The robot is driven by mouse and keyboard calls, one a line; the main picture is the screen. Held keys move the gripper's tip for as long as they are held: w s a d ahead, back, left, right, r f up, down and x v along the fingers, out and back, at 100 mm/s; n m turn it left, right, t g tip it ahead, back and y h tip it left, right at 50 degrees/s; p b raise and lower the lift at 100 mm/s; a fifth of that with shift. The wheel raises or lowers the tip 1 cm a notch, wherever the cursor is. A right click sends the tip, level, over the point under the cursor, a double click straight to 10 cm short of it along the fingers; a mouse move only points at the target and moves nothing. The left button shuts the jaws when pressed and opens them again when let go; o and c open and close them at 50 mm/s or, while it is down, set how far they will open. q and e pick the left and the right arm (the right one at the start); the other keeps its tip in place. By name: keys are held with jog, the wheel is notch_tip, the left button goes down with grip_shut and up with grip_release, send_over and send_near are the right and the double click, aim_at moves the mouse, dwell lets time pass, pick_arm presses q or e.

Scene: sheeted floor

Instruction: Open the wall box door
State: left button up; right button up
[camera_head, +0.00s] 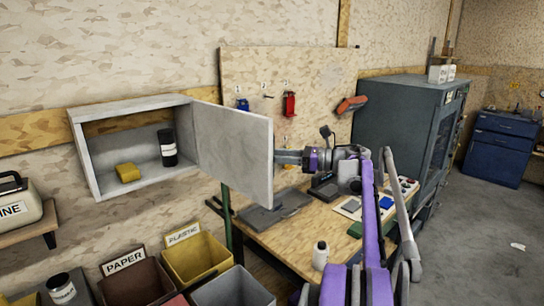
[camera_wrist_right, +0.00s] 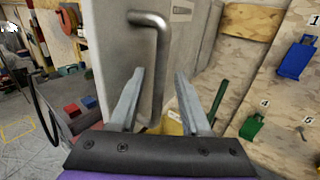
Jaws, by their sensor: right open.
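The wall box (camera_head: 85,150) hangs on the left wall, and its inside shows. Its grey door (camera_head: 235,150) is swung wide open on the right-hand side, standing out from the wall. My right gripper (camera_head: 286,158) is at the outer face of the door, its tips partly hidden behind the panel. In the right wrist view, the door's bent metal handle (camera_wrist_right: 162,65) runs down between the two fingers of my right gripper (camera_wrist_right: 160,80). The fingers are apart, with gaps to the bar. My left gripper is not in view.
A yellow block (camera_head: 128,172) and a dark can (camera_head: 167,147) stand in the box. Bins (camera_head: 195,258) stand below it. A workbench (camera_head: 290,240) with tools and a dark cabinet (camera_head: 400,120) are to the right. Floor is free at far right.

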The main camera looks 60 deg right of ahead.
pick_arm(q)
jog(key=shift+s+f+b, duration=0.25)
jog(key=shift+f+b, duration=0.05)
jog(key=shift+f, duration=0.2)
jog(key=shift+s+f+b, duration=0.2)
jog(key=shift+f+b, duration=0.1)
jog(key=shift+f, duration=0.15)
pick_arm(e)
jog(key=v, duration=1)
jog(key=shift+s, duration=0.15)
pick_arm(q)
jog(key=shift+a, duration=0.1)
pick_arm(e)
jog(key=shift+f, duration=0.1)
